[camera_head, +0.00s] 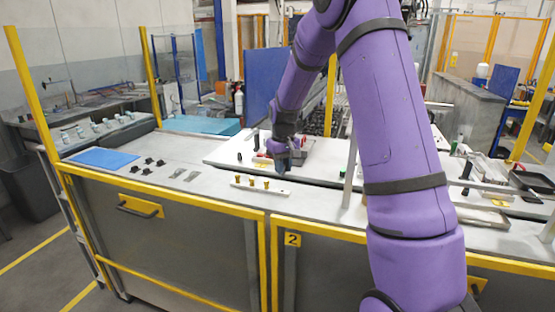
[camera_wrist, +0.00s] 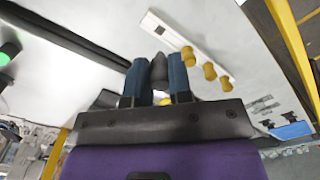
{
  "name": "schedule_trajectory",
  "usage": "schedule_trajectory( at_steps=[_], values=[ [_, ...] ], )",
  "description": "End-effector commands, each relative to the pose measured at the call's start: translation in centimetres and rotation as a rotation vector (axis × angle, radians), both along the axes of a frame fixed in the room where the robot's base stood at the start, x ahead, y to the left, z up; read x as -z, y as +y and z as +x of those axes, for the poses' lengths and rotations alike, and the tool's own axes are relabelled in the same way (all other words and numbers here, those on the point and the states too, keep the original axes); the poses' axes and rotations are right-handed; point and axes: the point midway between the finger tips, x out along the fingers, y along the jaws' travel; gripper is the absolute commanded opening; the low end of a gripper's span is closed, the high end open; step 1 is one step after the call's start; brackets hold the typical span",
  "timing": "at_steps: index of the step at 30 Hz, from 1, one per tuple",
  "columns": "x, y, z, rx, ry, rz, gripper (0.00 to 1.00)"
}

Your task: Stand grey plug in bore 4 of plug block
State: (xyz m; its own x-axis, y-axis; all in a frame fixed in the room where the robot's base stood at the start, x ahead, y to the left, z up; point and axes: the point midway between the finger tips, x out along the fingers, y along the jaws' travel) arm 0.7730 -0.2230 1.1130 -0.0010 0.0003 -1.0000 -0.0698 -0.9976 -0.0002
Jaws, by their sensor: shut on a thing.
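The plug block (camera_head: 279,190) is a pale bar lying on the bench near its front edge. It also shows in the wrist view (camera_wrist: 176,39). Three yellow plugs (camera_wrist: 209,72) stand in a row in it, and a dark open bore (camera_wrist: 159,30) shows toward its other end. My gripper (camera_head: 284,168) is just behind the open end of the block in the head view. In the wrist view its blue fingers (camera_wrist: 156,68) are shut on the grey plug (camera_wrist: 158,67), which sits between them, apart from the block. The plug's lower end is hard to make out.
Several small black parts (camera_head: 148,165) and flat grey plates (camera_head: 184,174) lie left of the block, with a blue mat (camera_head: 105,158) beyond. A thin upright post (camera_head: 350,172) stands to the right.

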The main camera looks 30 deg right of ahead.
Motion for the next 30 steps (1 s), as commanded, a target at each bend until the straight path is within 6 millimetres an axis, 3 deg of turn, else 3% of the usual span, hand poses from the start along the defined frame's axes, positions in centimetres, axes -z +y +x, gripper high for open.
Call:
schedule_trajectory(
  at_steps=[8, 21, 30],
  values=[
    [0.7, 0.0, 0.0, 0.000, 0.000, 0.000, 0.00],
    [4.2, 0.0, 0.0, 0.000, 0.002, 0.000, 0.00],
    [4.8, 0.0, 0.0, 0.000, -0.001, 0.000, 0.00]
  ],
)
